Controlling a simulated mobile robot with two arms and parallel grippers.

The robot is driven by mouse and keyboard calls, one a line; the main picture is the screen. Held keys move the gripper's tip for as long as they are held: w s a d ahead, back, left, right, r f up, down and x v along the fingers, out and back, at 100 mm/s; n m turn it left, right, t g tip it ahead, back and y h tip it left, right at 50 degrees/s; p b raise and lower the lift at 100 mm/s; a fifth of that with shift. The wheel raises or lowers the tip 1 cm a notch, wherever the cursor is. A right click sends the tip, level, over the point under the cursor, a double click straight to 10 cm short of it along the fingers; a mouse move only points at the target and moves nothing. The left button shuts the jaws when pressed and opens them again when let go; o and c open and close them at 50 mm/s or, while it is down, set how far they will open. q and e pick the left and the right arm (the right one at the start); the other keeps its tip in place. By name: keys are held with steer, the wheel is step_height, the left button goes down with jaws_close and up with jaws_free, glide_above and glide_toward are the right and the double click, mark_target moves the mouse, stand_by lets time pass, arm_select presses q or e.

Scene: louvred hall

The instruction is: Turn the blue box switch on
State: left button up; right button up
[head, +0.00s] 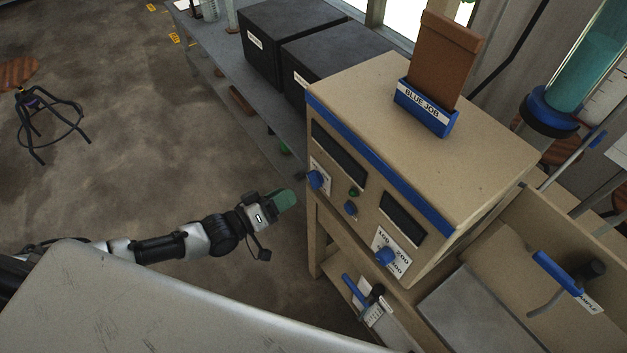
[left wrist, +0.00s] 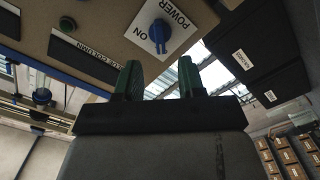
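The blue-striped beige box (head: 430,165) stands on a stand, right of centre in the head view. Its power switch is a blue knob (head: 318,179) on a white plate at the left of its front panel. In the left wrist view the knob (left wrist: 160,33) shows close up, with POWER and ON printed beside it. The knob's bar points down in that picture, not at the word ON. My left gripper (head: 286,199), with green fingers, is just left of the panel, apart from the knob. In the left wrist view its fingers (left wrist: 161,80) are spread and empty. My right gripper is out of view.
A smaller blue knob (head: 350,208), a green lamp (head: 353,191) and a numbered blue dial (head: 386,256) share the panel. Black cases (head: 290,40) stand on a bench behind. Open floor lies left.

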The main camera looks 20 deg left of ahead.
mark_target(310, 182)
arm_select(q)
steer(key=shift+b+x, duration=0.9)
steer(key=shift+x, duration=2.75)
steer(key=shift+c, duration=0.4)
jaws_close()
